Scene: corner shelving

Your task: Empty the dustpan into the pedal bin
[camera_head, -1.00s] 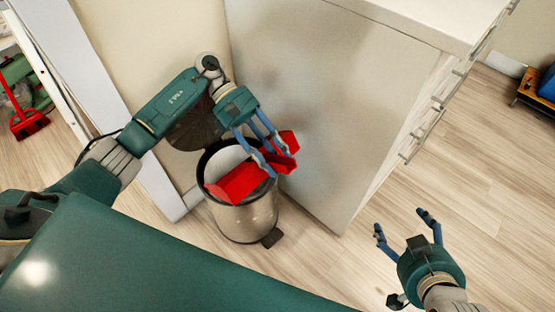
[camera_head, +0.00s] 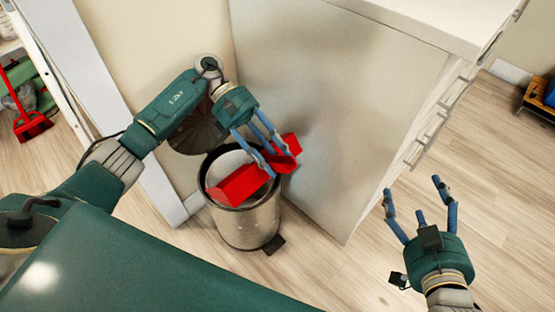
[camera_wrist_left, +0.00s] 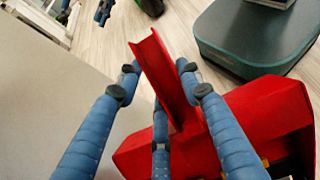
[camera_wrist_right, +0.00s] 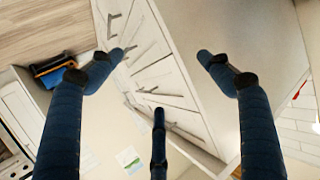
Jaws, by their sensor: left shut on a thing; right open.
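The red dustpan (camera_head: 240,186) is held over the open mouth of the steel pedal bin (camera_head: 246,226), its pan tilted down at the rim. My left gripper (camera_head: 270,162) is shut on its handle. The left wrist view shows the handle (camera_wrist_left: 160,72) between my blue fingers and the pan (camera_wrist_left: 262,112) at the right. The bin's dark lid (camera_head: 196,137) stands raised behind it, and the pedal (camera_head: 273,245) is at its front. I cannot see any litter in the pan or the bin. My right gripper (camera_head: 413,190) is open and empty, right of the cabinet's near edge.
A pale cabinet (camera_head: 320,110) with drawer handles stands close to the right of the bin. A white panel (camera_head: 110,100) and a wall are at the left.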

